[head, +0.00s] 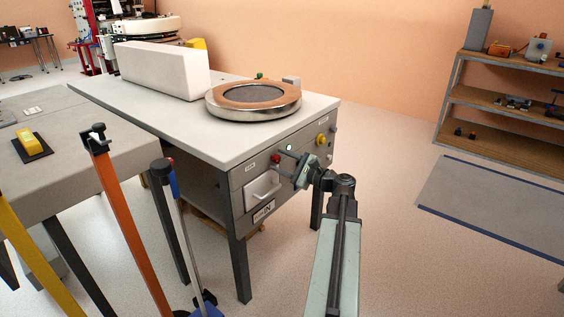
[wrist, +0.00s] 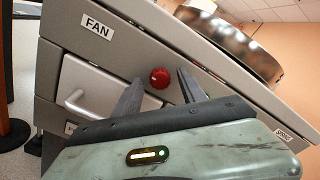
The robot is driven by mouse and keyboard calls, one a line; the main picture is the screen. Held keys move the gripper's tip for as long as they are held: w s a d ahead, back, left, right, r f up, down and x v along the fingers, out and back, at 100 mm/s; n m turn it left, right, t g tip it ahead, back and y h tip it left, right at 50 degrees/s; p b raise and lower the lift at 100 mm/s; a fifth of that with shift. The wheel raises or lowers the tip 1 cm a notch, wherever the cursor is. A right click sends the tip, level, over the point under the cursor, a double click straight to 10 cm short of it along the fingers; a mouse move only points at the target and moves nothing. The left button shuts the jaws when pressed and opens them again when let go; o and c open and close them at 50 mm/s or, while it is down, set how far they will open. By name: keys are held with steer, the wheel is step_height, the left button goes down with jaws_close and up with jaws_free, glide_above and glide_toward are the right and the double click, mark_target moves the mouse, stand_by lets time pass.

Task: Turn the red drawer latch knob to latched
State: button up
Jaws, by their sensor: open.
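The red latch knob (head: 276,159) is on the grey front panel of the bench, above the white drawer front (head: 262,187). In the wrist view the knob (wrist: 159,78) shows round and red, close to the drawer's upper right corner. My gripper (head: 283,163) is open and points at the panel. In the wrist view its two dark fingers (wrist: 160,80) stand on either side of the knob, with gaps and no visible touch. I cannot tell whether the fingertips reach past the knob's face. No mark showing the knob's turn is readable.
A FAN label (wrist: 96,25) is on the panel. A yellow knob (head: 321,139) sits farther right on it. A round metal-rimmed plate (head: 253,113) and a white block (head: 161,69) stand on the benchtop.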

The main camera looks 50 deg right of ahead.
steer(key=s, duration=0.7)
steer(key=shift+s+d, duration=0.35)
steer(key=shift+s, duration=0.05)
